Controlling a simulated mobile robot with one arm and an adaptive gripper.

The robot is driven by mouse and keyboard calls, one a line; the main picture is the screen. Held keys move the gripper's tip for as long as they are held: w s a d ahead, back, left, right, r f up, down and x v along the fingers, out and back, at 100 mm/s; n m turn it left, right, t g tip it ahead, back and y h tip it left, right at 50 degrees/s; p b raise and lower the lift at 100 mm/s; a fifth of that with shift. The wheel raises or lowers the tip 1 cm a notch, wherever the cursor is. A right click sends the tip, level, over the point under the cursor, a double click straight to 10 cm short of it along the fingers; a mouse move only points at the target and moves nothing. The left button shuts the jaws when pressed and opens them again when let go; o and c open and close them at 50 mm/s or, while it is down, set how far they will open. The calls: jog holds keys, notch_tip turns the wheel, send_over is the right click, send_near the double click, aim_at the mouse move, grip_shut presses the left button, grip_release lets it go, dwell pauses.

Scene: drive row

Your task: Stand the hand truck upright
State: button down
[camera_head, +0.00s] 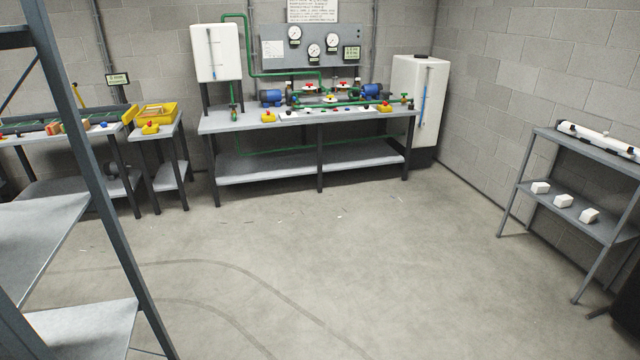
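No hand truck can be made out in the head camera view. My gripper and arm are not in this view either. The concrete floor (300,250) in the middle of the room is bare, with curved dark tyre-like marks and a few small pale scraps on it.
A grey workbench (310,168) with pumps and green pipes stands along the back wall. A white tank (420,90) stands at its right. A metal shelf (85,120) is close at the left. Another shelf (570,208) with white blocks stands at the right wall. The central floor is free.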

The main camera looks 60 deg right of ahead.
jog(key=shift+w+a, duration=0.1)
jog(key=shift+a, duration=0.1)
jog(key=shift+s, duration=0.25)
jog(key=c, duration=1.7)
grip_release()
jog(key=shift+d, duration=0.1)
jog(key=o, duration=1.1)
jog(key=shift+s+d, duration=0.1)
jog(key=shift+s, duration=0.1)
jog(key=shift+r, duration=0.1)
